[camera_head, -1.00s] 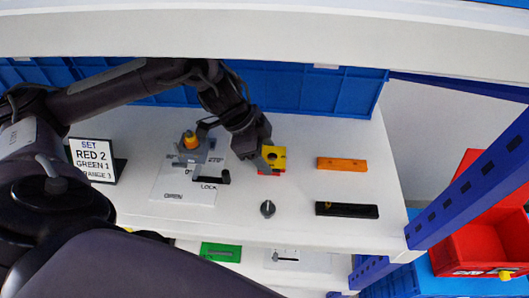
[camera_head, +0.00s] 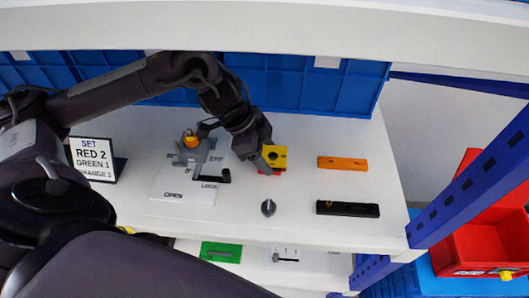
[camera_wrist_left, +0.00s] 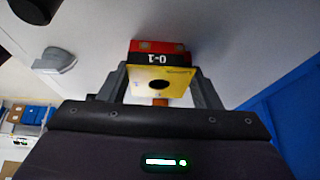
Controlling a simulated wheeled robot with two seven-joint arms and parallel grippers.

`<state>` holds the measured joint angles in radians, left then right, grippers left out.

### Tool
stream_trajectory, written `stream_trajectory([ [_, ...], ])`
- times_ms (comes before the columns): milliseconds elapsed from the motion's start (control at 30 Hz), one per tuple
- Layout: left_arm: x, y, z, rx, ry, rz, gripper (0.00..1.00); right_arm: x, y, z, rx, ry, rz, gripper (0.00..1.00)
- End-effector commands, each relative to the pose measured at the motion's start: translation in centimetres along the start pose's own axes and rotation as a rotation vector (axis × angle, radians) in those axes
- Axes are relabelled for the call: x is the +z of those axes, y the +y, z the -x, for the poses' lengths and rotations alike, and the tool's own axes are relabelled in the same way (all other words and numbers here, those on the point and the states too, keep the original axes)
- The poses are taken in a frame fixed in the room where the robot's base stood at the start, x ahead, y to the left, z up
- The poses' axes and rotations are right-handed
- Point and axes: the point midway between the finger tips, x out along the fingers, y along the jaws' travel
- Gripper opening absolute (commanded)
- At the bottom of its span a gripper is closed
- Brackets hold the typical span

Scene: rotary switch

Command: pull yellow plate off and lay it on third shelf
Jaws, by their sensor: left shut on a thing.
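The yellow plate (camera_head: 275,152) is a small square with a dark round hole, at the middle of the shelf in the head view. My left gripper (camera_head: 268,157) is shut on it. In the left wrist view the yellow plate (camera_wrist_left: 160,85) sits between the two fingers of my left gripper (camera_wrist_left: 160,90). A red block (camera_wrist_left: 158,50) marked "0-1" is right behind the plate in that view. Whether the plate still touches the red block I cannot tell. My right gripper is not in view.
A panel (camera_head: 188,186) with OPEN and LOCK labels and a sign (camera_head: 93,158) stand at the left. A dark knob (camera_head: 268,208), an orange bar (camera_head: 342,163) and a black bar (camera_head: 347,209) lie nearby. A lower shelf holds a green piece (camera_head: 220,252).

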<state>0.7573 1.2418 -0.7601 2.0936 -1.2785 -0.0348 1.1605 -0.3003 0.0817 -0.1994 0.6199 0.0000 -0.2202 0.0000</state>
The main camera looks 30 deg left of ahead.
Motion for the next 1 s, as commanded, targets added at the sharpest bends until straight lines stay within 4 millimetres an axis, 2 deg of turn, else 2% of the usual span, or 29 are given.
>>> stream_trajectory([
  [33,1.24,0.95,-1.33,0.031,-0.027,0.008,0.00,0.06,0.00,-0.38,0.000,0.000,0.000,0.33],
  [633,1.56,0.91,-1.95,0.029,-0.028,0.009,0.00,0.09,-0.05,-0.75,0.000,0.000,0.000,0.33],
  [667,1.56,0.91,-1.95,0.029,-0.028,0.008,0.60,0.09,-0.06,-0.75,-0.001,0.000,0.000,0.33],
  [833,1.55,0.93,-1.95,0.030,-0.028,0.008,0.82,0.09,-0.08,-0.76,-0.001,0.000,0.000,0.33],
  [1000,1.50,1.00,-1.96,0.031,-0.027,0.007,0.83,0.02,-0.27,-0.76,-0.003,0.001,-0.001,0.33],
])
